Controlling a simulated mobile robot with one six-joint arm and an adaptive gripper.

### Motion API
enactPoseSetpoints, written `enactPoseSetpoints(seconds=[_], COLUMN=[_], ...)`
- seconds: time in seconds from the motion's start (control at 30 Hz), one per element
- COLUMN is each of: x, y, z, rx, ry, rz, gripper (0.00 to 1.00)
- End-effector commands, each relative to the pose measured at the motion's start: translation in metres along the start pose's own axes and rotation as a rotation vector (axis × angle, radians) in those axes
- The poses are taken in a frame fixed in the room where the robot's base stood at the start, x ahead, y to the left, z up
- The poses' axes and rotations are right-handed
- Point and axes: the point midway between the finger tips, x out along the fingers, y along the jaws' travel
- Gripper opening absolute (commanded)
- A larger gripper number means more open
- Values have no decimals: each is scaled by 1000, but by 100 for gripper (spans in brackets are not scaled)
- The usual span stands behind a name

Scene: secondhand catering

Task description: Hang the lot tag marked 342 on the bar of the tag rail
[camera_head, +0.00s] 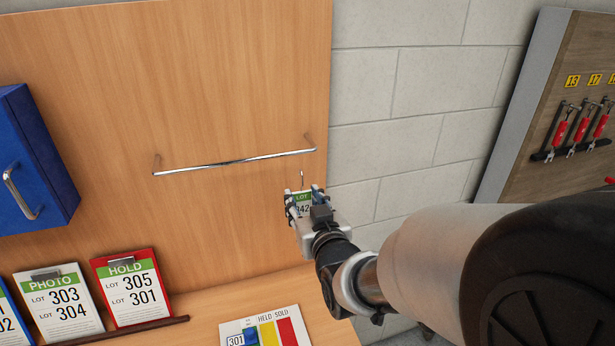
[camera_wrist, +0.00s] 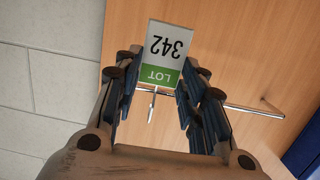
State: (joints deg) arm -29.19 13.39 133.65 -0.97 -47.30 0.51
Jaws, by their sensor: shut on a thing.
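The lot tag marked 342 (camera_head: 302,206) is white with a green LOT band and has a thin wire hook standing up from its top. My gripper (camera_head: 306,200) is shut on the tag, below the right end of the rail and in front of the wooden panel. In the wrist view the tag (camera_wrist: 168,45) appears upside down between the fingers (camera_wrist: 158,92). The tag rail's chrome bar (camera_head: 235,162) is fixed to the panel by a bracket at each end and is bare. It also shows in the wrist view (camera_wrist: 250,110), apart from the tag.
A blue cabinet (camera_head: 38,160) with a handle is on the panel's left. Clipboards, including HOLD (camera_head: 128,289) and PHOTO (camera_head: 58,303), lean on a ledge below. A HELD SOLD board (camera_head: 265,328) lies on the wooden shelf. A tool board (camera_head: 570,110) stands at right.

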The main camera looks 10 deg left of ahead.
Motion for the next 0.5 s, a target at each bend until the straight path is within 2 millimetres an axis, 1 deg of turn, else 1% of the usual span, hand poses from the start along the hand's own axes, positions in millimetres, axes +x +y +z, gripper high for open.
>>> enactPoseSetpoints(seconds=[0.03, 0.13, 0.27, 0.5], x=[-3, -5, -2, 14], y=[-8, -14, -17, -16], z=[-11, -21, -24, -27], rx=[-2, -4, -4, -4], ry=[21, 46, 53, 52], rz=[-13, -25, -29, -29], gripper=[22, 22, 22, 22])
